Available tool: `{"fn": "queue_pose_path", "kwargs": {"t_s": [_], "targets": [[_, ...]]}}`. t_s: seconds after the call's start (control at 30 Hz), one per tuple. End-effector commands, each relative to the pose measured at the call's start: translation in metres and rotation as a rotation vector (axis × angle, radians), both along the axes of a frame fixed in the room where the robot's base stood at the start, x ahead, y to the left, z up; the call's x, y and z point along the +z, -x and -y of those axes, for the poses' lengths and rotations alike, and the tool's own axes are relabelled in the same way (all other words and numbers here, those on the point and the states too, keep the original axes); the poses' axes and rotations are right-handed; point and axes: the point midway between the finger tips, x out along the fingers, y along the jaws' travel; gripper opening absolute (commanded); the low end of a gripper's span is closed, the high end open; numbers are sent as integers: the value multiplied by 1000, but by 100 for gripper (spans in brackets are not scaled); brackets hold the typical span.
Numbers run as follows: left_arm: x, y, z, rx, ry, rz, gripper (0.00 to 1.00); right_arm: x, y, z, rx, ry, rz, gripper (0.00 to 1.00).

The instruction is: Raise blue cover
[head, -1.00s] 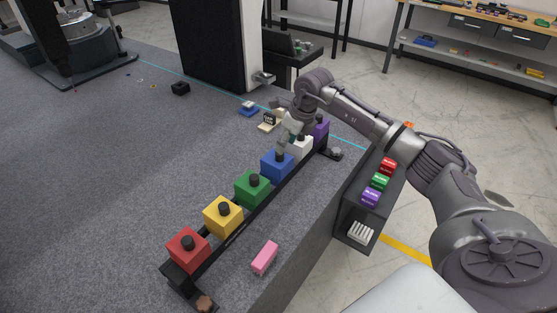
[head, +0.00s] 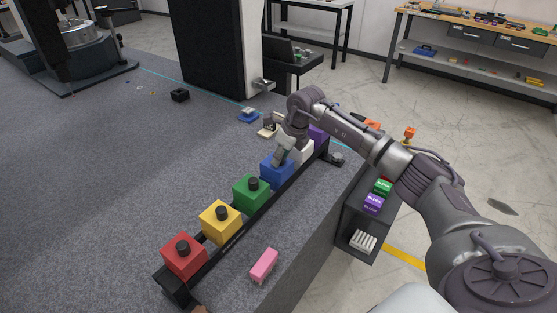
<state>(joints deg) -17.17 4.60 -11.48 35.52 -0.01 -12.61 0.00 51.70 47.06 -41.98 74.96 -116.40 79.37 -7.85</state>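The blue cover (head: 275,173) is a cube-shaped block in the row on a black rail, between the green cover (head: 251,196) and the white cover (head: 304,152). My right gripper (head: 281,159) reaches down from the upper right onto the top of the blue cover. It hides the blue cover's knob, and I cannot tell whether its fingers are open or shut on it. The blue cover still sits level with the row. My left gripper is not in view.
A yellow cover (head: 221,223) and a red cover (head: 184,256) stand nearer on the rail (head: 232,239); a purple cover (head: 319,138) is at its far end. A pink block (head: 264,265) lies right of the rail.

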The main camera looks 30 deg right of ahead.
Motion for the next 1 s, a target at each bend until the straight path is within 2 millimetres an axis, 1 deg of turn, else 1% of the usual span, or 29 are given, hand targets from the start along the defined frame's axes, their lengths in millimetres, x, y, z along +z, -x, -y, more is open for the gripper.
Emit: {"fn": "queue_pose_path", "kwargs": {"t_s": [0.03, 0.1, 0.13, 0.23, 0.27, 0.53, 0.63, 1.0], "targets": [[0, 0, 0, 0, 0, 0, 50, 0, 0, 0, 0, 0, 0, 11], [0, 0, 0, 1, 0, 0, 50, 0, 0, 0, 0, 0, 0, 0], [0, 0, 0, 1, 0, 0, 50, 0, 0, 0, 0, 0, 0, 32], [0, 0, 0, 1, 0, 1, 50, 0, 0, 0, 0, 0, 0, 49], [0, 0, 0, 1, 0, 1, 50, 0, 0, 0, 0, 0, 0, 50], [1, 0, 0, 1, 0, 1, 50, 1, 0, 0, 0, 0, 0, 50], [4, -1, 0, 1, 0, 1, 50, 5, 1, 1, 0, 0, 0, 50], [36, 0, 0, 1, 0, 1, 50, 46, 15, 7, 0, 1, -1, 50]]}}
